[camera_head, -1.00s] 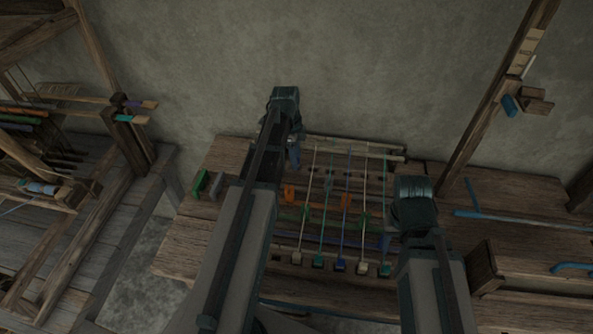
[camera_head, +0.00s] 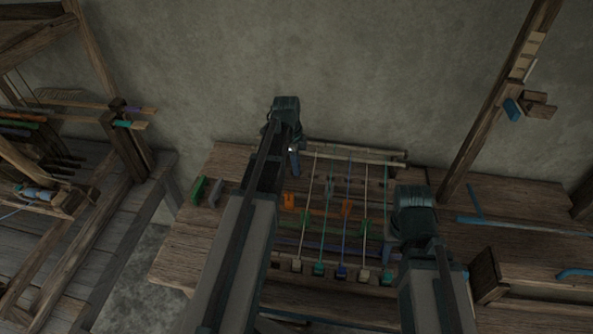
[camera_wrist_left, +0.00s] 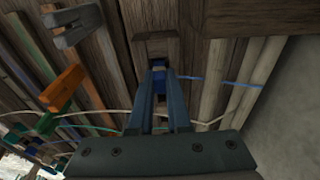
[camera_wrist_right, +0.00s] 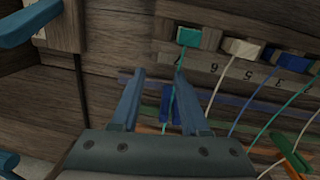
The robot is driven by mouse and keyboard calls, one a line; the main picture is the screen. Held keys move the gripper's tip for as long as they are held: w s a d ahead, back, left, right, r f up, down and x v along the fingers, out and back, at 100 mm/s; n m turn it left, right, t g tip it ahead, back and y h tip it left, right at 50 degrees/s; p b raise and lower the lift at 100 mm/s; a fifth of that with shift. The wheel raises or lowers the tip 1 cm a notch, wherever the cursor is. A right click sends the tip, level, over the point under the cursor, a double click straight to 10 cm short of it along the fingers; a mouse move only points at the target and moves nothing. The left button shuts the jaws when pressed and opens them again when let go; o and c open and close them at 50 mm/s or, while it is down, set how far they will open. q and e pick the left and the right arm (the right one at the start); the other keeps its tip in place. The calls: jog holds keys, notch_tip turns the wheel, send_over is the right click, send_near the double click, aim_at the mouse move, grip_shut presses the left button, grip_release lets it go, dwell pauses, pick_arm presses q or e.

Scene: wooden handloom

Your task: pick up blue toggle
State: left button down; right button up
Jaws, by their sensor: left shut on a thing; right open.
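My left gripper (camera_head: 295,165) is at the back left of the loom's strung frame. In the left wrist view its fingers (camera_wrist_left: 160,85) are shut on a small blue toggle (camera_wrist_left: 160,73), right in front of a brown wooden block (camera_wrist_left: 155,47). A thin blue cord (camera_wrist_left: 210,80) runs from there to the right. My right gripper (camera_wrist_right: 155,85) is open over the frame's right side. A dark blue piece (camera_wrist_right: 167,106) shows beyond and between its fingers, apart from them as far as I can tell. In the head view the right fingertips are mostly hidden.
Coloured cords run to a numbered row of end blocks, with a teal block (camera_wrist_right: 188,37) and a white block (camera_wrist_right: 240,48). Orange pieces (camera_head: 289,200) and a green piece (camera_head: 198,189) lie on the left. A wooden box (camera_head: 487,270) stands on the right.

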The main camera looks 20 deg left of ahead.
pick_arm(q)
jog(key=shift+r, duration=0.1)
pick_arm(e)
jog(key=shift+r, duration=0.1)
pick_arm(q)
notch_tip(320, 180, up, 10)
jog(key=p, duration=1)
pick_arm(e)
notch_tip(320, 180, up, 10)
pick_arm(q)
jog(key=shift+s, duration=0.1)
